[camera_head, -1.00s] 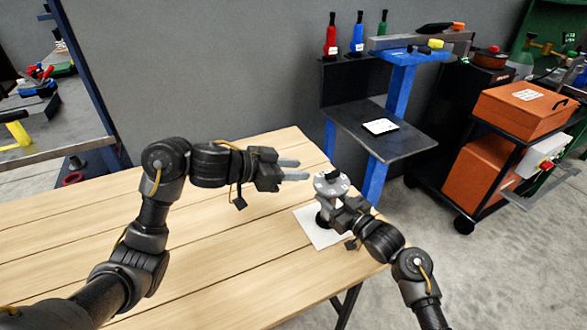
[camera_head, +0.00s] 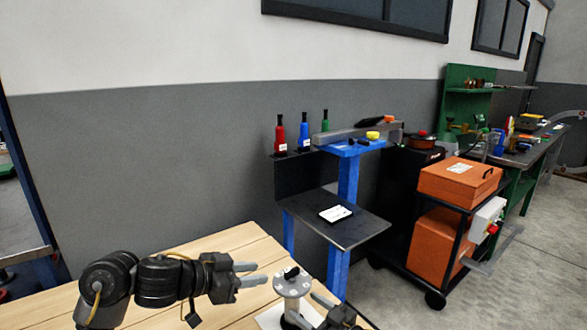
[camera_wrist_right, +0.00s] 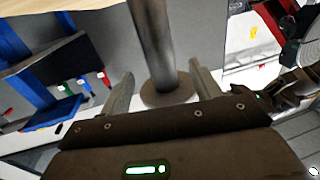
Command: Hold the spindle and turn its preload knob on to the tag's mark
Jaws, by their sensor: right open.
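The spindle (camera_head: 291,286) stands upright on a white plate (camera_head: 270,317) near the table's far right corner, with a round pale top and a black knob (camera_head: 291,271). My left gripper (camera_head: 260,273) is open and empty, just left of the spindle top and apart from it. My right gripper (camera_head: 311,309) is at the spindle's lower right, partly cut off by the frame. In the right wrist view its open fingers (camera_wrist_right: 164,84) stand on either side of a grey metal column (camera_wrist_right: 155,45) with a round flange, with gaps beside it. No mark is readable.
A blue stand with a dark shelf (camera_head: 350,238) rises behind the table, bearing a white card (camera_head: 335,213) with print too small to read. Red, blue and green bottles (camera_head: 304,132) stand above. An orange case (camera_head: 458,182) sits on a trolley at right.

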